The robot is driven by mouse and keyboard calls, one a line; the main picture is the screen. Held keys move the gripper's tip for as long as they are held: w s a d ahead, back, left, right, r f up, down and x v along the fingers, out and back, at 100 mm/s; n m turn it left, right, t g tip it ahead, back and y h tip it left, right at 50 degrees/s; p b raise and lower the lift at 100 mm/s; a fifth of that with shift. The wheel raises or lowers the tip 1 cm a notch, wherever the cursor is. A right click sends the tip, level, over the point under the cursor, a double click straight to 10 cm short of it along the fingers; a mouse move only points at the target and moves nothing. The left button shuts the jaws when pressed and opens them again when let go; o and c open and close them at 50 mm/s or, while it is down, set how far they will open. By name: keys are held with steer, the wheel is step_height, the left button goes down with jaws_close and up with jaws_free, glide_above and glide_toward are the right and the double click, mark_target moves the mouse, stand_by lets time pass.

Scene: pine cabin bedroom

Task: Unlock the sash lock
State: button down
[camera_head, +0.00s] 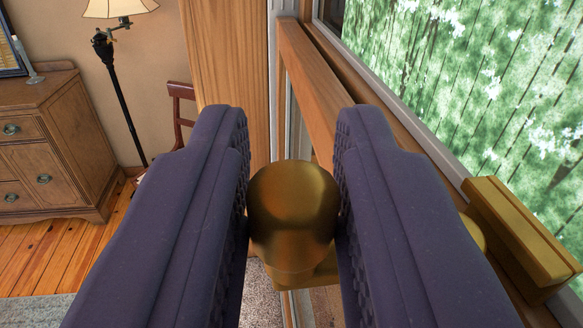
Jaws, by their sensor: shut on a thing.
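The sash lock's rounded brass knob (293,212) is in the middle of the view, between the two dark purple fingers of my gripper (292,190). Both fingers press against its sides, so my gripper is shut on the knob. More brass of the lock shows below and behind the knob, partly covered by the right finger. A brass block (522,236) sits on the wooden sash rail at the right. The angle of the lock's lever is mostly hidden by my fingers.
The window glass (480,90) with greenery behind it fills the upper right. A wooden window frame (232,55) stands upright behind my gripper. A wooden dresser (50,150), a floor lamp (121,90) and a chair (180,110) stand farther off at the left.

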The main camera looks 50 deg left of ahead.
steer(key=c, duration=1)
jaws_free()
steer(key=v, duration=0.7)
steer(key=shift+s+d+b, duration=0.2)
steer(key=shift+d+b, duration=0.15)
